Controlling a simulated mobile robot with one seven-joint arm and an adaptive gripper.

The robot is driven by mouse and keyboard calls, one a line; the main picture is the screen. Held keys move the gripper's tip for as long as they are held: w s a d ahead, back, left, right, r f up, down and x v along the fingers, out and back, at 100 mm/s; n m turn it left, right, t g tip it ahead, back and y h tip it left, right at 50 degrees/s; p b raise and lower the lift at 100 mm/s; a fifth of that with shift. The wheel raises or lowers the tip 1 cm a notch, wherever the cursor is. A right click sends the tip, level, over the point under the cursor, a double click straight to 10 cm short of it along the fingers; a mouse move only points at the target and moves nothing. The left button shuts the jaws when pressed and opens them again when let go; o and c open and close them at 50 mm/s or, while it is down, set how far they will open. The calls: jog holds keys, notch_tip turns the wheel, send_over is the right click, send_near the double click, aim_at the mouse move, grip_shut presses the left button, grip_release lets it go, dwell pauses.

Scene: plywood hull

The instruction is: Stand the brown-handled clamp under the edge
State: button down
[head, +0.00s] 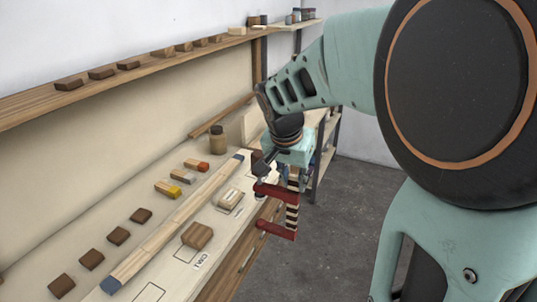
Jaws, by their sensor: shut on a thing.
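My gripper (281,176) is shut on a clamp at the bench's right edge. The clamp has two red jaws, the upper one (275,192) and the lower one (277,230), joined by a bar striped dark and pale (292,207). It hangs below my gripper with the jaws pointing left toward the bench. The upper jaw's tip overlaps the edge of the pale bench top (226,233); the lower jaw shows in front of the drawer side. I cannot tell whether either jaw touches the bench. My fingers are small and partly hidden, and no brown handle shows clearly.
A long blue-ended wooden strip (175,224) lies along the bench. Near it are a wooden block (197,236), a pale block (230,198), several dark brown blocks and a jar (218,140). A wall shelf (125,80) runs above. Grey floor (345,220) is clear at right.

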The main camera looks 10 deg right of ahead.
jog(key=shift+w+a+b, duration=0.25)
jog(key=shift+a+b, duration=0.1)
jog(key=shift+b, duration=0.15)
dwell(1.0)
jog(key=shift+w+a, duration=0.1)
jog(key=shift+a, duration=0.05)
dwell(0.3)
jog(key=shift+w+a, duration=0.6)
jog(key=shift+a, duration=0.25)
jog(key=shift+w+a, duration=0.6)
jog(key=shift+a, duration=0.3)
jog(key=shift+w+a, duration=0.7)
jog(key=shift+a, duration=0.25)
jog(key=shift+w+a, duration=0.7)
jog(key=shift+a, duration=0.25)
jog(key=c, duration=1.6)
grip_release()
jog(key=shift+s, duration=0.1)
